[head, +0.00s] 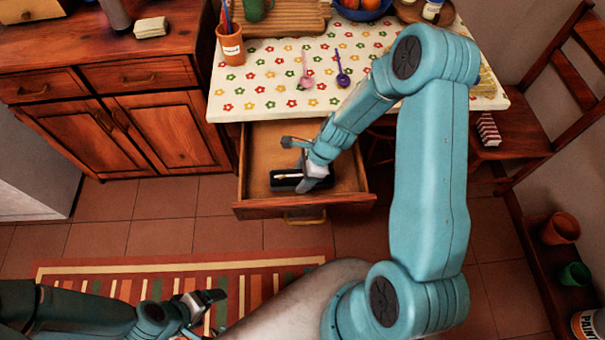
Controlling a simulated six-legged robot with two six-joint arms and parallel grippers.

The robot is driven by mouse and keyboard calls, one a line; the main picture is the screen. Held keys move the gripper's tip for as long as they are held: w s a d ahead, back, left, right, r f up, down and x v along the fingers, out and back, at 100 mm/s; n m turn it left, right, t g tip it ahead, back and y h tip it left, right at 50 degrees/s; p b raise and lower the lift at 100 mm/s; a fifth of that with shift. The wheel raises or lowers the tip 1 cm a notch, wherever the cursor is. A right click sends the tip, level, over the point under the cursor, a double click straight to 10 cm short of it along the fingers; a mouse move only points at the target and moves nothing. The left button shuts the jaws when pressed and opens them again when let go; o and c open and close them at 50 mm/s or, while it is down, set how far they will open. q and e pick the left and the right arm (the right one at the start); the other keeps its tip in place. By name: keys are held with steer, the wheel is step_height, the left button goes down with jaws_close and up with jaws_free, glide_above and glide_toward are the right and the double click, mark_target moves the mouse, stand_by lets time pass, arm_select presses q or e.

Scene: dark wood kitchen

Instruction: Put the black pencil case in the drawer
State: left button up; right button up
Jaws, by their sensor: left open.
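The black pencil case (284,185) lies inside the open drawer (258,146), near its front. A pale strip shows on top of the case. My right gripper (294,164) reaches down into the drawer over the case. Its two fingers look apart, one above the case and one at its right part, which is partly hidden by the gripper. I see no clear grip on the case. My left gripper (207,314) is open and empty, low over the striped rug, far from the drawer.
The table (262,103) with a flowered cloth stands above the drawer. It bears a pot (230,46), a pink spoon (306,72) and a purple spoon (342,72). A chair (515,133) stands at the right.

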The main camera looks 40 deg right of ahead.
steer(key=shift+o, duration=1.4)
steer(key=shift+r, duration=0.1)
steer(key=shift+r, duration=0.25)
steer(key=p+v, duration=0.3)
steer(key=v, duration=0.8)
steer(key=shift+s+d+r, duration=0.15)
steer(key=shift+r, duration=0.1)
steer(key=shift+s, duration=0.1)
